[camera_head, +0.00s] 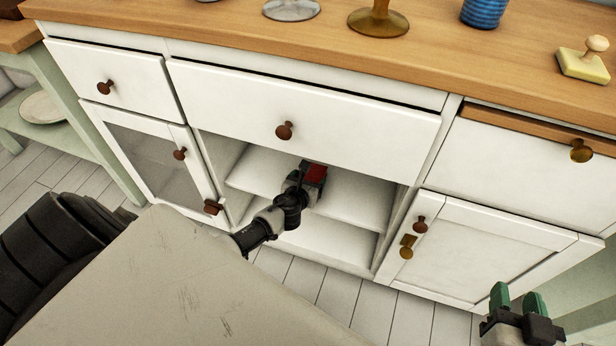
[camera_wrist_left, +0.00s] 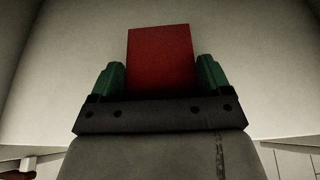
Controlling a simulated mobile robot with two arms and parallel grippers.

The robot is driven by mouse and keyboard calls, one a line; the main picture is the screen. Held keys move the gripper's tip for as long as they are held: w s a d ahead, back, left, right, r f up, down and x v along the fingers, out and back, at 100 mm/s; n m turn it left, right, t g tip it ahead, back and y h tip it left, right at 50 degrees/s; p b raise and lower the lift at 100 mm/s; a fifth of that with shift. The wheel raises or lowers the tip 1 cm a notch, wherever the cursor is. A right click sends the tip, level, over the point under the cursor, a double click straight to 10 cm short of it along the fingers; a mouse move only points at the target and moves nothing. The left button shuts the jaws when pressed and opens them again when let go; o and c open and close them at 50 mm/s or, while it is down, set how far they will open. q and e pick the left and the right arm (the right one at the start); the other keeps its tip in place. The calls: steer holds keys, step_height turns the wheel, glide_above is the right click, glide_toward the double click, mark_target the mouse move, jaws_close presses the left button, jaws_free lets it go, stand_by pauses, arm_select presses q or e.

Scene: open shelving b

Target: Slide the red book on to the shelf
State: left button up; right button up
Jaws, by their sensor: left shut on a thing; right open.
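The red book (camera_head: 317,173) is in the open shelf bay of the white cabinet, at my left gripper (camera_head: 309,176). In the left wrist view the book (camera_wrist_left: 160,62) stands out between the two green fingers of my left gripper (camera_wrist_left: 160,80), which is shut on it. The shelf (camera_head: 350,196) is a white board across the open bay, and the book is over or at it. I cannot tell whether the book touches the board. My right gripper (camera_head: 516,299) is open and empty at the lower right, in front of the cabinet door.
A closed drawer (camera_head: 300,118) is above the bay. A glass door (camera_head: 150,160) is to the left and a panel door (camera_head: 490,248) to the right, both with knobs. The wooden top (camera_head: 250,50) holds a blue cup (camera_head: 484,12) and a butter dish (camera_head: 583,64).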

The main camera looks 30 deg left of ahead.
arm_select(q)
steer(key=shift+f, duration=0.1)
arm_select(e)
steer(key=shift+w+r+t, duration=0.1)
steer(key=shift+r+t, duration=0.2)
arm_select(q)
steer(key=o, duration=0.9)
arm_select(e)
steer(key=shift+a+r, duration=0.1)
